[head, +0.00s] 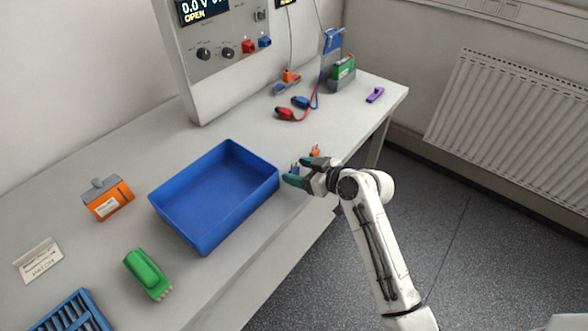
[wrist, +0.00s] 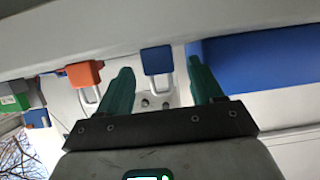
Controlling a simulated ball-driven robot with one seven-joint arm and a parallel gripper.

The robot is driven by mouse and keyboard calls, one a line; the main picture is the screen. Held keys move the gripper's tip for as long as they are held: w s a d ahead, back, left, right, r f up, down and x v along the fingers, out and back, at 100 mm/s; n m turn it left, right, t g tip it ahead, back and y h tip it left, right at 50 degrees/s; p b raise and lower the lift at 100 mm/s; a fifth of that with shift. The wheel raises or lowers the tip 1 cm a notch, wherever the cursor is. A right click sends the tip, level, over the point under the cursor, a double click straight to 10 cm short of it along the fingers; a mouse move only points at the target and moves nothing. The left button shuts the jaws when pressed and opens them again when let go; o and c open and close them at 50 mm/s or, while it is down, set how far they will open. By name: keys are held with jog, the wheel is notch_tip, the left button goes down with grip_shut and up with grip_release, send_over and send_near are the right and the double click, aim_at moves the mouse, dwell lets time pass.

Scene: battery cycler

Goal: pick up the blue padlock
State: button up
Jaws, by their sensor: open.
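The blue padlock (wrist: 157,60) shows between my two fingertips in the wrist view, its blue body towards the top and its grey shackle towards my palm. In the head view only a small blue part of it (head: 294,168) shows by my fingers. My gripper (head: 298,171) is open at the bench's front edge. In the wrist view its green fingers (wrist: 160,68) stand on either side of the padlock, with a gap on both sides. I cannot tell whether the tips reach past its body.
An orange padlock (wrist: 84,73) lies close beside the blue one, outside my finger; it also shows in the head view (head: 314,151). A blue tray (head: 205,247) stands close on the other side. Red and blue leads (head: 300,104) lie farther back.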

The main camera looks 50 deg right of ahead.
jog(key=shift+w+f, duration=0.1)
jog(key=shift+w, duration=0.1)
jog(key=shift+c, duration=0.5)
grip_shut()
